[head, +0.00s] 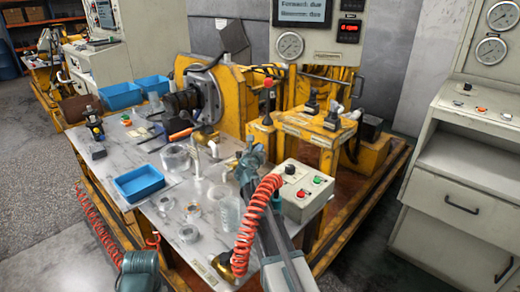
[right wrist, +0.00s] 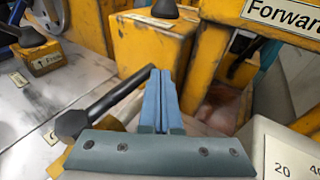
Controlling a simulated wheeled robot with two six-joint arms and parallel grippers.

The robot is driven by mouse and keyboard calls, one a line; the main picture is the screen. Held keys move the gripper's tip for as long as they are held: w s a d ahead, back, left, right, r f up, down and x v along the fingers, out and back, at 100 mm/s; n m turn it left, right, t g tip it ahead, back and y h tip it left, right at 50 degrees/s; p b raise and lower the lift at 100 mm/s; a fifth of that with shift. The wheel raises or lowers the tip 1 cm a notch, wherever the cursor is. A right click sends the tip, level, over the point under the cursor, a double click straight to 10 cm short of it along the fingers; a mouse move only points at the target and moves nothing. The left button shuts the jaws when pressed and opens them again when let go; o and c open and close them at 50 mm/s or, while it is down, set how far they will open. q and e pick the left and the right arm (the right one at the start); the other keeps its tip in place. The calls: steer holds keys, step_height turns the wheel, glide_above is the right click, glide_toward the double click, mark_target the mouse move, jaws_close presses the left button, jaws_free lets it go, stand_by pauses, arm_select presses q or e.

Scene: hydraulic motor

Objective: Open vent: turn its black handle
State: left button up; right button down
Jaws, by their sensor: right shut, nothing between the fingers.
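The black handle (right wrist: 115,98) shows in the right wrist view as a dark bar with a thick rounded knob at its lower left end. It slants up to the right, toward my fingers. My right gripper (right wrist: 161,75) is shut and empty, its two blue-grey fingers together just right of the bar's upper end. I cannot tell whether they touch it. A bit of yellow-brass body shows under the handle.
A control box (head: 302,193) with coloured buttons stands close to the right of my right arm. A yellow stand (head: 318,135) with black levers is behind it. A blue tray (head: 139,183) and clear jars lie on the metal table (head: 165,225).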

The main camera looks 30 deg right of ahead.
steer(key=p+v, duration=0.2)
steer(key=v, duration=1.1)
steer(key=shift+s+a+r+p, duration=0.15)
steer(key=shift+s+a+p, duration=0.1)
steer(key=shift+s+p, duration=0.1)
